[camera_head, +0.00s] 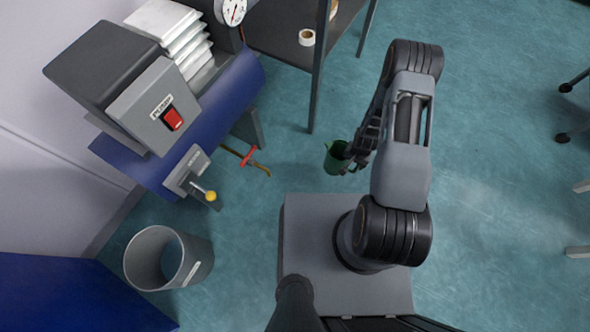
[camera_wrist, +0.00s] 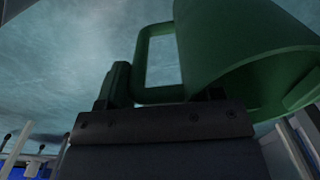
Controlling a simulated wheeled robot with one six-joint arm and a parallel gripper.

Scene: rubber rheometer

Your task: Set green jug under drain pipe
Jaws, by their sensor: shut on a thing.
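The green jug (camera_head: 337,158) is held by my gripper (camera_head: 351,160) in the head view, in the air in front of my base, to the right of the blue machine. In the wrist view the jug (camera_wrist: 245,50) fills the upper right, with its handle at the jaws (camera_wrist: 160,98). My gripper is shut on the jug. The drain pipe (camera_head: 258,167) looks like the thin brass pipe with a red valve handle (camera_head: 248,156), low on the machine's right side. The jug is to the right of the pipe, apart from it.
The blue machine (camera_head: 225,105) carries a grey box with a red switch (camera_head: 172,118) and a yellow-knobbed lever (camera_head: 211,196). A grey bin (camera_head: 140,262) stands at the lower left. A dark table (camera_head: 280,40) with a tape roll (camera_head: 306,37) stands behind. Floor right of my arm is mostly clear.

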